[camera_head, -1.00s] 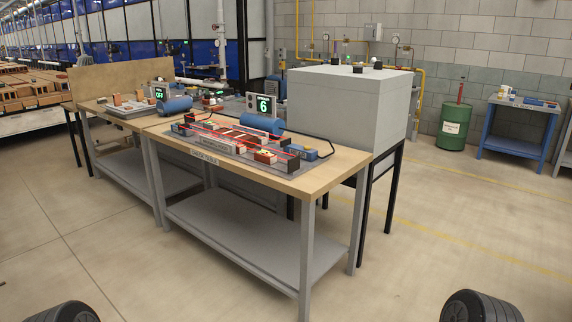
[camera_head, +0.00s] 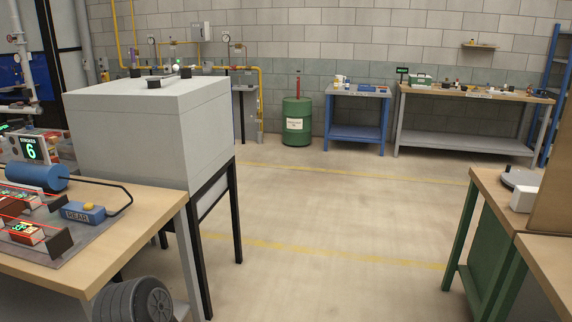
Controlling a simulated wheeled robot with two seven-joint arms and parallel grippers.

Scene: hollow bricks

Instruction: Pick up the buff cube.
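I cannot make out a buff cube in the head view. A wooden-topped table (camera_head: 150,222) stands at the left with hollow bricks (camera_head: 26,231) under red lines on a grey plate, and a blue block marked REAR (camera_head: 83,212). Small items on the far benches are too small to tell apart. Neither of my grippers is in view.
A large grey box (camera_head: 150,135) on a black stand is behind the table. A green drum (camera_head: 297,121), a blue bench (camera_head: 357,118) and a long wooden bench (camera_head: 470,95) line the back wall. A green-legged bench (camera_head: 490,205) is at the right. The middle floor is clear.

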